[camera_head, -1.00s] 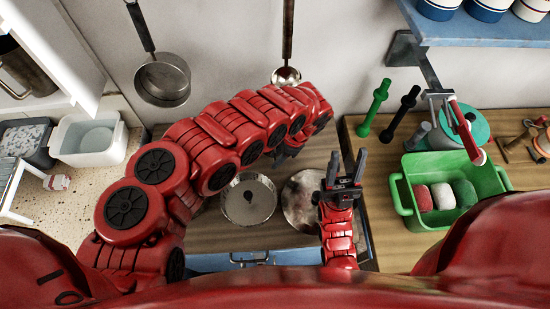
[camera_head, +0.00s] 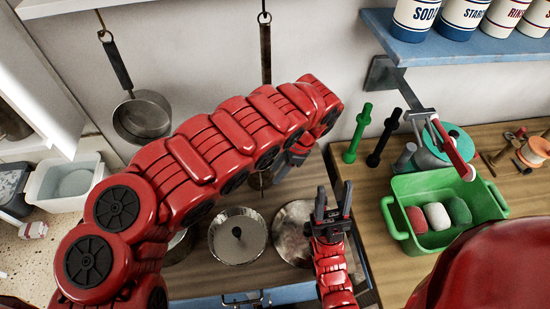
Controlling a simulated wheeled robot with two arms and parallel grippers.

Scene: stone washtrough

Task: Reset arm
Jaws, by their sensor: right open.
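My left arm arches in from the left, red and segmented, over the wooden counter. My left gripper (camera_head: 290,162) hangs below the arm's far end, partly hidden by it, and its fingers are too hidden to read. My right gripper (camera_head: 332,200) is open and empty, its dark fingers pointing up the picture. It is above the edge of a round metal lid or pan (camera_head: 292,232) at the counter's right part; the height between them is unclear.
A green tub (camera_head: 447,238) with soap-like bars and a clamped grinder-like tool (camera_head: 445,145) are at right. A pan (camera_head: 142,117) and a ladle handle (camera_head: 266,55) hang on the wall. A blue shelf (camera_head: 470,48) juts out above.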

